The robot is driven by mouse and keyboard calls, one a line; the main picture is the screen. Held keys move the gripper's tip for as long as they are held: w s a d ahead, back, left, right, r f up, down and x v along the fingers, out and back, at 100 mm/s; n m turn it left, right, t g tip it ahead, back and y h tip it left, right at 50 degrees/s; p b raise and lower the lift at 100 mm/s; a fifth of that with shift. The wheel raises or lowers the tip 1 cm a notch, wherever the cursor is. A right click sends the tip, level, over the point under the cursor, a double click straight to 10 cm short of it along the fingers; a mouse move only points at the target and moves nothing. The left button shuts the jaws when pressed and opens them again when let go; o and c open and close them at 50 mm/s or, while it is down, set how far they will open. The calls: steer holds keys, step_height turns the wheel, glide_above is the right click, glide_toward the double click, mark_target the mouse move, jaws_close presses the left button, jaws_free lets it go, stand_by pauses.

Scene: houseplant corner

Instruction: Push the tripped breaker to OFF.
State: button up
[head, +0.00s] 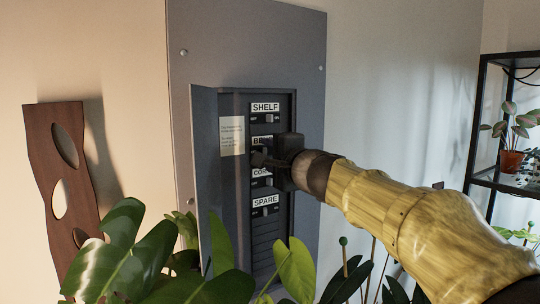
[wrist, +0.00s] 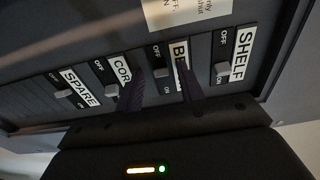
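The breaker panel (head: 270,230) is open, with labelled rows SHELF, BE…, CO… and SPARE from top to bottom. My gripper (head: 264,158) is at the BE… row in the head view and hides part of its label. In the wrist view my gripper (wrist: 160,67) has two dark fingers apart, with nothing held. The BE… breaker switch (wrist: 161,72) shows between them, about midway between its OFF and ON marks. Contact cannot be told. The SHELF switch (wrist: 222,68) sits nearer ON. The COR… switch (wrist: 111,90) is beside the left finger.
The SPARE switch (wrist: 63,93) lies at the far left of the wrist view. The panel door (head: 206,150) stands open on the left. Plant leaves (head: 130,260) crowd the front below. A black shelf (head: 500,180) with a potted plant (head: 512,158) stands right.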

steer(key=shift+s, duration=0.1)
steer(key=b+v, duration=0.4)
steer(key=v, duration=1.3)
steer(key=shift+s, duration=0.15)
steer(key=shift+d, duration=0.15)
steer(key=d+f+n+g+h+p, duration=0.2)
steer(key=f+g+h, duration=0.1)
steer(key=f, duration=0.9)
steer(key=d+f+n+g+h+p, duration=0.2)
steer(key=f+g, duration=0.2)
steer(key=f, duration=0.9)
steer(key=s+d+f+n+g+h+p, duration=0.2)
steer(key=s+f+n+g, duration=0.1)
steer(key=f, duration=0.5)
steer(key=s+d+f+n+g+h+p, duration=0.2)
steer(key=s+d+f+n, duration=0.1)
steer(key=s+f, duration=0.5)
steer(key=shift+s+d+n+g, duration=0.3)
steer(key=shift+n+g, duration=0.1)
steer(key=shift+n, duration=0.5)
